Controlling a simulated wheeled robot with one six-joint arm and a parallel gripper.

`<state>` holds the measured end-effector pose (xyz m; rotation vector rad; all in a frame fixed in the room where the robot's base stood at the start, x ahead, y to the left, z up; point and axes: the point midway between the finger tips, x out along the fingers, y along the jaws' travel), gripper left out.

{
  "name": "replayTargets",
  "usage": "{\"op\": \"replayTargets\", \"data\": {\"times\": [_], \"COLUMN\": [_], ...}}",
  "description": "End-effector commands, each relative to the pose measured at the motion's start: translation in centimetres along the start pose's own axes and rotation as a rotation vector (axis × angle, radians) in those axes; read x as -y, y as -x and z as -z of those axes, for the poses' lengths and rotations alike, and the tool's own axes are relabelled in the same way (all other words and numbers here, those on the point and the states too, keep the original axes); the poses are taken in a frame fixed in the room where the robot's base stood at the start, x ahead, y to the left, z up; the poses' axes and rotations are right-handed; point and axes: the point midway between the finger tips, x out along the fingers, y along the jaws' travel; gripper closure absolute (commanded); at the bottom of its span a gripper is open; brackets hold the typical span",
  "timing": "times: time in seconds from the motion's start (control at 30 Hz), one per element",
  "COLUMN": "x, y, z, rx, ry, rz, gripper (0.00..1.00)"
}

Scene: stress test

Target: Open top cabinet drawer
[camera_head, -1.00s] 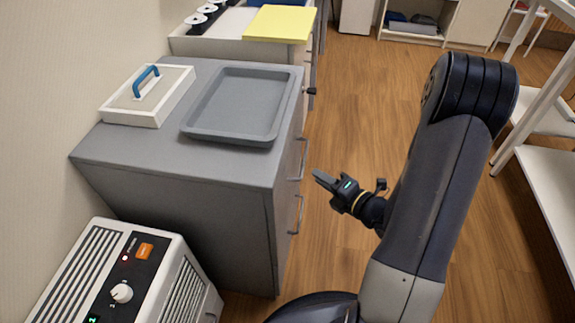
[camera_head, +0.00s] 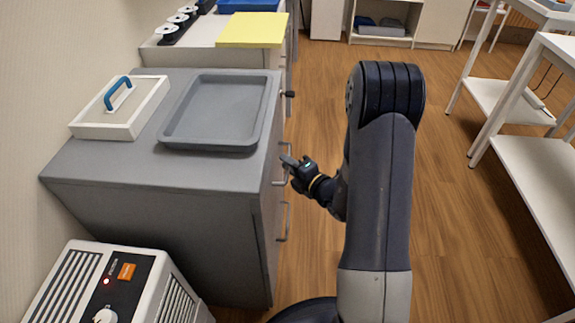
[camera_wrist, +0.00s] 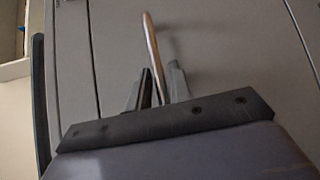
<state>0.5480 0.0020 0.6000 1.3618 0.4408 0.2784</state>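The grey cabinet (camera_head: 150,200) stands at the left in the head view, with its drawer front facing right. An upper bar handle (camera_head: 289,150) and a lower bar handle (camera_head: 284,225) stick out from that front. My gripper (camera_head: 289,163) is at the upper handle. In the wrist view, my gripper (camera_wrist: 158,85) has its two fingers on either side of the metal handle (camera_wrist: 152,42), with a gap showing beside the bar. The fingers look open around it; whether one touches the bar is unclear. The drawer front (camera_wrist: 205,45) looks closed.
A grey tray (camera_head: 222,112) and a white box lid with a blue handle (camera_head: 145,108) lie on the cabinet. A dark knob (camera_head: 290,94) sticks out farther back. A white heater-like unit (camera_head: 125,285) stands in front. White tables (camera_head: 540,185) stand right; floor between is clear.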

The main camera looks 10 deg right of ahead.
Motion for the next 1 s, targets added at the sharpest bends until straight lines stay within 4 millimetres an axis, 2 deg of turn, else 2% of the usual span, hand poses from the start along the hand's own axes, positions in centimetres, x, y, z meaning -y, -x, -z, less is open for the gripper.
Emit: {"op": "replayTargets", "data": {"times": [0.37, 0.6, 1.0], "x": [-0.01, 0.00, 0.02], "y": [-0.62, -0.60, -0.58], "z": [0.01, 0.02, 0.03], "rx": [0.000, 0.000, 0.000], "ry": [0.000, 0.000, 0.000], "rz": [0.001, 0.001, 0.001], "gripper": [0.80, 1.00, 1.00]}}
